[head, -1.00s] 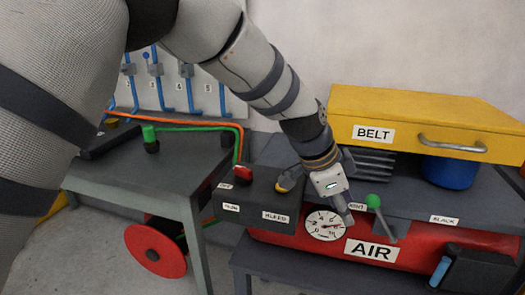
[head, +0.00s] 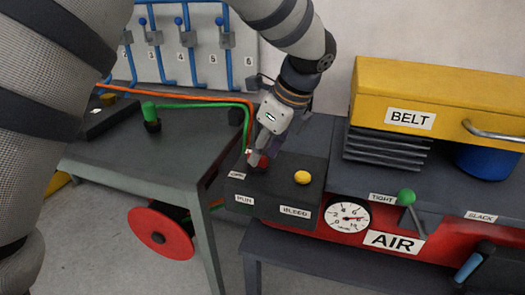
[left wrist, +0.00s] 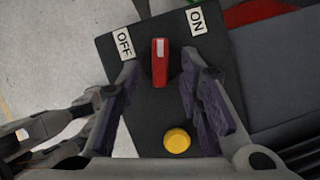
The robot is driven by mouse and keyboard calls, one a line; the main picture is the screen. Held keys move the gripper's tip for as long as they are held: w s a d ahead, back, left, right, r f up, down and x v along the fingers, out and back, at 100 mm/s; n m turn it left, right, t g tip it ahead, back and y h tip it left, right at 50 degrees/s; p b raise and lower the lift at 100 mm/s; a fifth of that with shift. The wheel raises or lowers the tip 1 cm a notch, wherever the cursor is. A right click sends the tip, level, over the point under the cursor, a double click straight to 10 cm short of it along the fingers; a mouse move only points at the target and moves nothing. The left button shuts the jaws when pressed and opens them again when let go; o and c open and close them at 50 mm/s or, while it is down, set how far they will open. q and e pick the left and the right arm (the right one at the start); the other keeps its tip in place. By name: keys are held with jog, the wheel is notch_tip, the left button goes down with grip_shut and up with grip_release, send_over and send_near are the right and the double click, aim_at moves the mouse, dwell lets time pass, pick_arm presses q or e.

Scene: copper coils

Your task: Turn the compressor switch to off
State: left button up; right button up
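The compressor switch is a red knob with a white mark at one end (left wrist: 160,62), on a dark control box (left wrist: 133,90). In the left wrist view its white end points up, roughly between the OFF label (left wrist: 124,43) and the ON label (left wrist: 196,20). My left gripper (left wrist: 163,85) is open, with one finger on each side of the knob and gaps between. In the head view the left gripper (head: 258,152) points down over the switch and partly hides it. My right gripper is not in view.
A yellow button (head: 302,177) sits beside the switch. The red AIR tank (head: 348,238) has a gauge (head: 348,217) and a green-tipped lever (head: 406,197). A yellow BELT box (head: 450,90) stands at right. Orange and green hoses (head: 180,97) run behind the gripper.

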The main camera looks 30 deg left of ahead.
pick_arm(q)
jog(key=shift+a+f, duration=0.2)
jog(key=shift+f, duration=0.2)
grip_shut()
